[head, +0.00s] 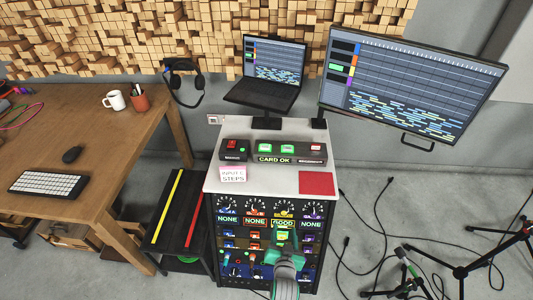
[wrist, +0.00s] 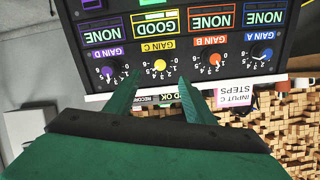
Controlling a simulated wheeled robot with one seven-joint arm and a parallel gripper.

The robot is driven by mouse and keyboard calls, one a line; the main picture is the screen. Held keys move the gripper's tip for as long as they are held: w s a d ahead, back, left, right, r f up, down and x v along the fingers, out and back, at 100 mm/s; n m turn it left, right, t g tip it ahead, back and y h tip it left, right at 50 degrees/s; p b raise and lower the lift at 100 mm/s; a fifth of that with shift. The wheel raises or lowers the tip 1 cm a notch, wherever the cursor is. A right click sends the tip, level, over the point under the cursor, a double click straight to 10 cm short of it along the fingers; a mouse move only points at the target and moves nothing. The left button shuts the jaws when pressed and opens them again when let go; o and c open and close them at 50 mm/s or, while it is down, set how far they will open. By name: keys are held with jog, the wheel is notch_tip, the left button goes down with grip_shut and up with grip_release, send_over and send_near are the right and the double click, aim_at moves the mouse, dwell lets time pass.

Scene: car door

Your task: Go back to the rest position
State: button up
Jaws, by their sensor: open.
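My gripper (head: 284,240) is in front of the rack's panel (head: 226,262), near the third column. In the wrist view, which is upside down, my gripper (wrist: 160,77) has its two green fingers apart with nothing between them. The yellow GAIN C knob (wrist: 160,66) shows beyond the gap; I cannot tell any contact. The display above column C reads GOOD (wrist: 158,22); the displays of A, B and D read NONE.
On the white rack top (head: 265,185) stand a console reading CARD OK (head: 275,159), a pink-edged note (head: 233,174) and a red pad (head: 316,183). A wooden desk (head: 110,150) is left. Tripod legs (head: 460,272) and cables (head: 365,255) lie right.

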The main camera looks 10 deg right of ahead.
jog(key=s+a+r+n+y, duration=0.1)
jog(key=s+a, duration=0.4)
jog(key=s, duration=0.4)
jog(key=s+a+r+n, duration=0.1)
jog(key=s+a+n, duration=0.1)
jog(key=s+a, duration=0.5)
jog(key=s+a+r+n+t+y, duration=0.1)
jog(key=s+a+r, duration=0.1)
jog(key=s+r, duration=0.6)
jog(key=s+a+r+n+t+y, duration=0.1)
jog(key=s+a+r+n, duration=0.1)
jog(key=s+r, duration=0.6)
jog(key=s+a, duration=0.1)
jog(key=s, duration=0.2)
jog(key=shift+y, duration=0.3)
dwell(1.8)
dwell(0.3)
